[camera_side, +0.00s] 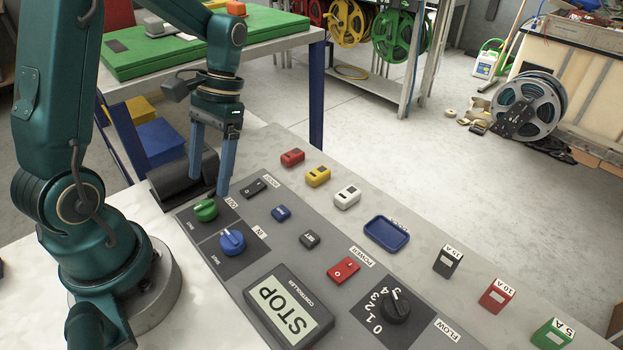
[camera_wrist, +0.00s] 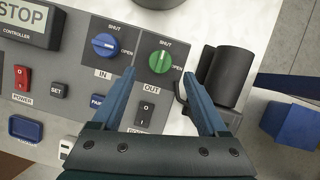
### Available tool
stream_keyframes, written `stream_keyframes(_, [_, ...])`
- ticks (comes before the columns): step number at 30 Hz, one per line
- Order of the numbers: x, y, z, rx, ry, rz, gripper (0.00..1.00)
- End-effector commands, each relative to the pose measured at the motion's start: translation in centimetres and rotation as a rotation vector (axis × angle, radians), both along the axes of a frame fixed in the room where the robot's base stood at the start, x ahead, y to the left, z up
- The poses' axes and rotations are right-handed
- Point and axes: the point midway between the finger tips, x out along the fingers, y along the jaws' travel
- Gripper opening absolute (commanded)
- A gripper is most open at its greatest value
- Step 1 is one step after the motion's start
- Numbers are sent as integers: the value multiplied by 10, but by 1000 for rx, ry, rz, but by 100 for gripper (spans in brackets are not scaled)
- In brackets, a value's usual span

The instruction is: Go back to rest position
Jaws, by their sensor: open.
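My gripper (camera_side: 210,160) hangs with its two blue fingers pointing down above the far left corner of the grey control panel (camera_side: 235,268). In the wrist view the fingers of my gripper (camera_wrist: 162,88) are apart with nothing between them. Below them are the black rocker switch (camera_wrist: 145,113) and the green OUT knob (camera_wrist: 159,62). The blue IN knob (camera_wrist: 105,44) lies to the left of the fingers in that view. In the side view the green knob (camera_side: 206,210) and blue knob (camera_side: 232,242) stand near the fingertips; I cannot tell the exact gap.
A black cylinder-shaped thing (camera_side: 183,181) lies just behind the fingers. A red POWER switch (camera_side: 343,270) and a STOP display (camera_side: 287,312) are on the panel.

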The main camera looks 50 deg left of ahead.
Motion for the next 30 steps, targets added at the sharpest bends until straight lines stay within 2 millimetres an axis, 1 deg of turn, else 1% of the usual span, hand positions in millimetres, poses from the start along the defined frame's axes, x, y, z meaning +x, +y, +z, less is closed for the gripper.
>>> stream_keyframes(2, [3, -2, 3, 7, -17, -15, 76])
stream_keyframes(4, [6, -5, 12, 23, -53, -36, 76])
stream_keyframes(8, [8, -18, 35, 57, -158, -97, 76])
stream_keyframes(12, [5, -38, 60, 92, -310, -157, 76])
stream_keyframes(18, [-8, -65, 84, 119, -535, -221, 76])
stream_keyframes(24, [-22, -86, 94, 113, -746, -251, 76])
stream_keyframes(30, [-30, -95, 92, 98, -864, -235, 76])
